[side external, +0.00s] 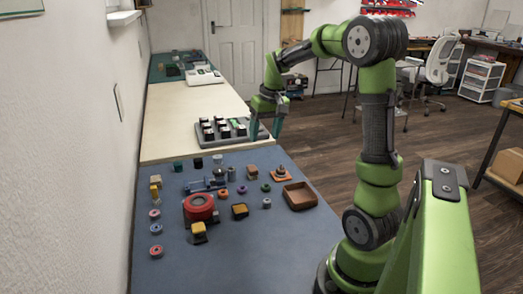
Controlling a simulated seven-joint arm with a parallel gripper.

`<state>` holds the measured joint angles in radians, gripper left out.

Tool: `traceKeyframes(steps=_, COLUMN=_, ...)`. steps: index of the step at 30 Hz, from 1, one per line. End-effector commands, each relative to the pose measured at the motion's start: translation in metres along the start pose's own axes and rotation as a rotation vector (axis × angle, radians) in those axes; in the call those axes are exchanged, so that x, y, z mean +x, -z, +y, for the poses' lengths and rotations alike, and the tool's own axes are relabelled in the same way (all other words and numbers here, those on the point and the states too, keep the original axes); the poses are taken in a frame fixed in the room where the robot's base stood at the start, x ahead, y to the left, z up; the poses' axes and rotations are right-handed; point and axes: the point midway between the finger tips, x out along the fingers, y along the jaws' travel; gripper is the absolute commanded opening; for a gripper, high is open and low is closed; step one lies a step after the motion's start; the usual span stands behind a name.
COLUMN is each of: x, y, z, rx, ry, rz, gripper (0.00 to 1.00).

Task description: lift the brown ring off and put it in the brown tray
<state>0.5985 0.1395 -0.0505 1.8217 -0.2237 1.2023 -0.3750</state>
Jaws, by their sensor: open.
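The brown tray (313,203) is a square, low-walled tray at the right edge of the blue mat, and it looks empty. Just behind it stands a small orange-brown base (288,179) with a greyish stacked piece (281,170) on it. I cannot clearly pick out the brown ring at this size; it may be on this stack. My gripper (266,131) is open, pointing down with its fingers apart and nothing visible between them. It is beside the right end of a grey rack, farther back than the tray and the stack.
The grey rack (206,142) holds several dark blocks. A red round piece (199,207), a blue fixture (205,185) and several small coloured rings and blocks crowd the mat's middle and left. The mat's front (235,268) is clear. A white wall borders the left.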

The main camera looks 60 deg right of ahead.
Motion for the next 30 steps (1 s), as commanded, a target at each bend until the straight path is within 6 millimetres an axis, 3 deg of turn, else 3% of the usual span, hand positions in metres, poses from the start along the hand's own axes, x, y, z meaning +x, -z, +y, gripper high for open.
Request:
traceKeyframes(steps=1, x=0.012, y=0.017, z=0.028, rx=0.005, ry=-0.024, rz=-0.040, gripper=0.64)
traceKeyframes(steps=3, x=0.022, y=0.034, z=0.059, rx=-0.019, ry=-0.048, rz=-0.085, gripper=0.64)
traceKeyframes(steps=7, x=0.031, y=0.057, z=0.100, rx=-0.100, ry=-0.072, rz=-0.147, gripper=0.64)
traceKeyframes(steps=11, x=0.014, y=0.068, z=0.101, rx=-0.217, ry=-0.076, rz=-0.155, gripper=0.64)
traceKeyframes(steps=14, x=0.019, y=0.063, z=0.100, rx=-0.253, ry=-0.064, rz=-0.174, gripper=0.64)
traceKeyframes(steps=30, x=0.119, y=0.047, z=0.108, rx=-0.259, ry=-0.062, rz=-0.172, gripper=0.64)
